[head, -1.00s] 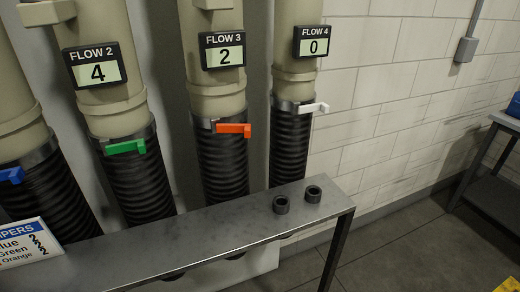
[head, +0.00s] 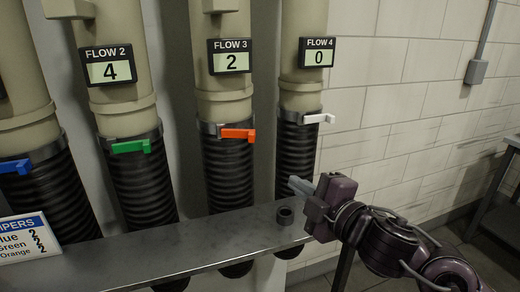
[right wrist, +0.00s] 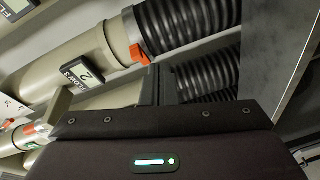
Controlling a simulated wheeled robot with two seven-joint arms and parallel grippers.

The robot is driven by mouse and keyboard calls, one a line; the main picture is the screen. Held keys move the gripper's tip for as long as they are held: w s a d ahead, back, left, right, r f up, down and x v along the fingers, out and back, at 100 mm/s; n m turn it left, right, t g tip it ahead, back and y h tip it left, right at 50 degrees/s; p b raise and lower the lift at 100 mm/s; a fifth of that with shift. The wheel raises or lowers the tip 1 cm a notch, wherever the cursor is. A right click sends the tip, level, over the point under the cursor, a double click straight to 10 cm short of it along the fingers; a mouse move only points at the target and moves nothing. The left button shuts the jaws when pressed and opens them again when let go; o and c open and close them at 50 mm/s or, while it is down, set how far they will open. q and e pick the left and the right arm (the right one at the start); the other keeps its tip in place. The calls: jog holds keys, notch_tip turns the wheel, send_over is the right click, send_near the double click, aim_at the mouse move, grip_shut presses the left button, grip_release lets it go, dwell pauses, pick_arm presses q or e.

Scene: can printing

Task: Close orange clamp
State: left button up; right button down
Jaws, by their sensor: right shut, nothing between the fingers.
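The orange clamp (head: 238,134) is a lever on a metal band around the black ribbed hose of the third pipe, under the FLOW 3 display (head: 230,57) that reads 2. Its lever sticks out to the right in the head view. It also shows in the right wrist view (right wrist: 139,54), above the gripper. My right gripper (head: 296,185) is shut and empty, to the right of and below the clamp, apart from it. Its fingers point left above the shelf. My left gripper is in neither view.
A green clamp (head: 131,146), a blue clamp (head: 15,167) and a white clamp (head: 319,118) sit on neighbouring pipes.

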jog(key=s+a+r+n+g+y, duration=0.1)
jog(key=s+a+r+n+y, duration=0.15)
jog(key=r+n, duration=0.25)
jog(key=p, duration=0.5)
send_near(238, 136)
jog(key=shift+x, duration=1.25)
jog(key=shift+r, duration=0.15)
